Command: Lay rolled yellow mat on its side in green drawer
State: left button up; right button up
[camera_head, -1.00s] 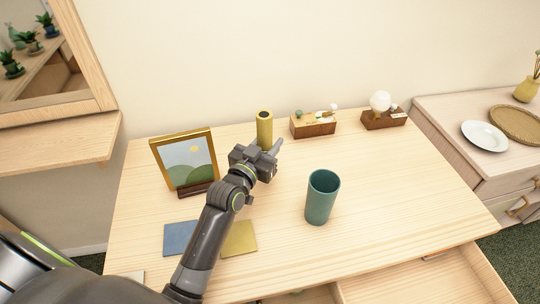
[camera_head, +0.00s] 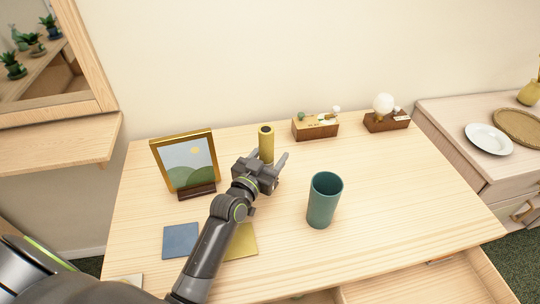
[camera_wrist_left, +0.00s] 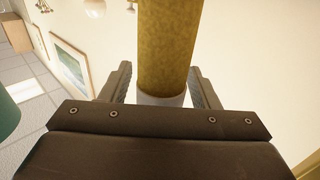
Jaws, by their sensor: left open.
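The rolled yellow mat (camera_head: 266,143) stands upright near the back of the wooden desk, its dark hollow end facing up. My left gripper (camera_head: 267,160) is open in front of it, and the gripper hides the mat's lower part. In the left wrist view the mat (camera_wrist_left: 169,45) shows between the two spread fingers, with a pale band at one end. I cannot tell how deep it sits between them. An open wooden drawer (camera_head: 405,288) shows below the desk's front edge. No green drawer front is visible. My right gripper is not in view.
A teal cup (camera_head: 323,205) stands right of the gripper. A gold picture frame (camera_head: 186,165) stands left. Blue (camera_head: 180,240) and yellow (camera_head: 241,243) squares lie in front. Two wooden blocks with ornaments (camera_head: 316,127) (camera_head: 387,121) stand at the back. The desk's right side is clear.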

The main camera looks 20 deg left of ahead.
pick_arm(q)
jog(key=shift+r+p, duration=0.3)
jog(key=s+a+b, duration=0.1)
jog(key=s+b, duration=0.2)
jog(key=s, duration=0.9)
jog(key=shift+a+f+b, duration=0.15)
jog(key=shift+a+b, duration=0.05)
jog(key=shift+b, duration=0.15)
